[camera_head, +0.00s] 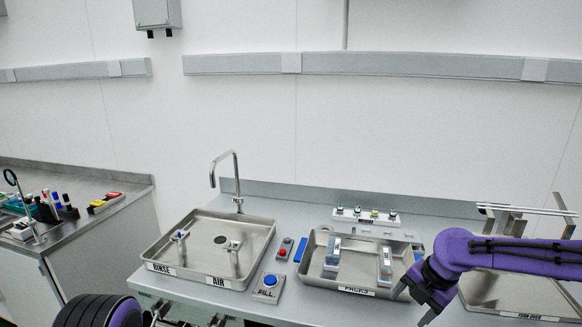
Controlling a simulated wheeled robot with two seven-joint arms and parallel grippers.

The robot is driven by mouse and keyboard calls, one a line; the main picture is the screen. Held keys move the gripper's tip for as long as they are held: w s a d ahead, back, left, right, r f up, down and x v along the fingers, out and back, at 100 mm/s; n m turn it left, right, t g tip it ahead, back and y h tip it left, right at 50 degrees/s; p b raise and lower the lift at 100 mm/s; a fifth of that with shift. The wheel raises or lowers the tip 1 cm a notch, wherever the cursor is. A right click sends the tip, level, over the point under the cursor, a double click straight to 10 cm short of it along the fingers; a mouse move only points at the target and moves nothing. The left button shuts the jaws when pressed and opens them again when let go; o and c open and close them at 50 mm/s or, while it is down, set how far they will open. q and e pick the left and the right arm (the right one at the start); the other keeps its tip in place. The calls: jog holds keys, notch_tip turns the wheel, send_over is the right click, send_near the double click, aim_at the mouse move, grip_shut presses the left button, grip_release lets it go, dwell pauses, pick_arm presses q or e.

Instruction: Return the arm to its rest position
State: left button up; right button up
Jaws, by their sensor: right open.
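My right arm comes in from the right edge over the steel bench. Its purple and dark right gripper (412,306) is open and empty, with its fingers pointing down to the left. It is at the front right corner of the tray marked PACKS (357,291), and I cannot tell how high above the bench. Part of the tray marked TURN OVER (500,316) is hidden behind my arm. Part of my left arm, purple and black, shows at the bottom left edge, and its gripper is not in view.
The RINSE and AIR tray (262,234) stands left of centre under a curved tap (226,160). A blue FILL button (269,281) is at the bench front. Two clear-and-grey packs (332,254) stand in the PACKS tray. A side counter (90,231) holds small items.

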jog(key=a+f+m+t+y+b, duration=0.15)
jog(key=a+f+m+t, duration=0.5)
jog(key=m, duration=1.05)
jog(key=s+d+f+m+g+h+b, duration=0.15)
jog(key=s+f+m, duration=0.45)
jog(key=f+m, duration=0.6)
jog(key=s+d+f+m+g+h+b, duration=0.1)
jog(key=s+d+f+h, duration=0.1)
jog(key=s+f, duration=0.3)
jog(key=s+d+f+m+g+h+b, duration=0.1)
jog(key=s+d+f, duration=0.2)
jog(key=s, duration=1)
jog(key=s+d+f+m+g+h+b, duration=0.1)
jog(key=s+d+f+g+h, duration=0.1)
jog(key=s+f, duration=0.5)
jog(key=s, duration=0.3)
jog(key=shift+d+f+m+h, duration=0.3)
jog(key=shift+d, duration=0.05)
